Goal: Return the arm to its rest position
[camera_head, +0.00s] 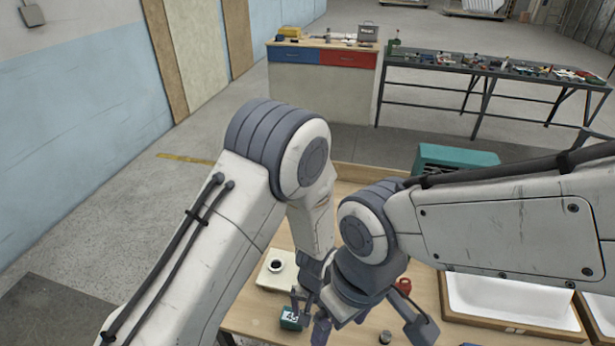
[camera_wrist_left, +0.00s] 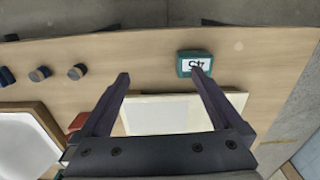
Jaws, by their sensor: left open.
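My left gripper (camera_head: 308,308) hangs above the wooden table (camera_head: 253,316), and its arm folds down from a raised elbow. In the left wrist view its two fingers (camera_wrist_left: 160,82) are spread with nothing between them. A white box (camera_head: 277,270) lies below, showing beyond the palm and between the fingers in the wrist view (camera_wrist_left: 165,115). A teal block with a numbered white face (camera_head: 290,318) sits near one fingertip in the wrist view (camera_wrist_left: 196,63). My right gripper (camera_head: 375,322) is beside the left one, fingers apart, close in the picture.
White tub shells in wooden frames (camera_head: 510,300) lie at the right of the table. A red item (camera_head: 404,285) and small dark cylinders (camera_wrist_left: 40,73) lie nearby. A teal case (camera_head: 455,158) stands behind. A cabinet (camera_head: 320,85) and a cluttered bench (camera_head: 490,68) are farther back.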

